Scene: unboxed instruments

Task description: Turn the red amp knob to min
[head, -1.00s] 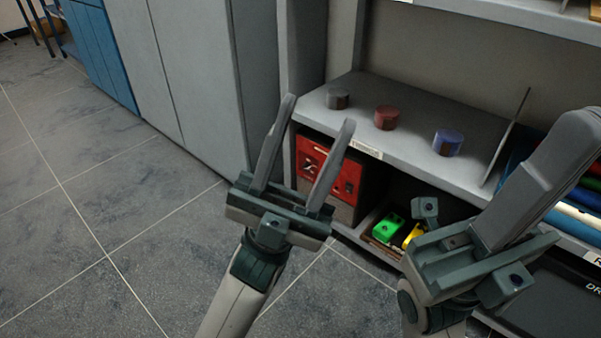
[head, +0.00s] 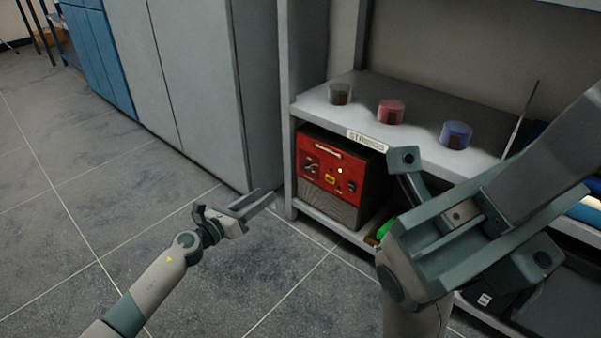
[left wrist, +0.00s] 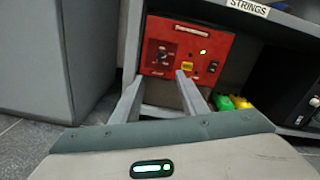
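The red amp (head: 330,172) stands on the lower shelf, its red panel facing out above a grey speaker grille. Its dark round knob (head: 310,165) is on the left of the panel; it also shows in the left wrist view (left wrist: 163,53). A pale mark shows on the knob, but its exact setting is too small to read. My left gripper (head: 266,196) is open and empty, in front of the amp and apart from it. In the left wrist view its two fingers point towards the panel's lower part. My right gripper (head: 590,120) is large at the right; its finger gap is unclear.
Grey, red (head: 391,112) and blue (head: 456,135) round containers stand on the shelf above, labelled STRINGS. Green (left wrist: 222,102) and yellow (left wrist: 240,102) items lie right of the amp. A grey cabinet (head: 200,90) stands left. The floor before the amp is clear.

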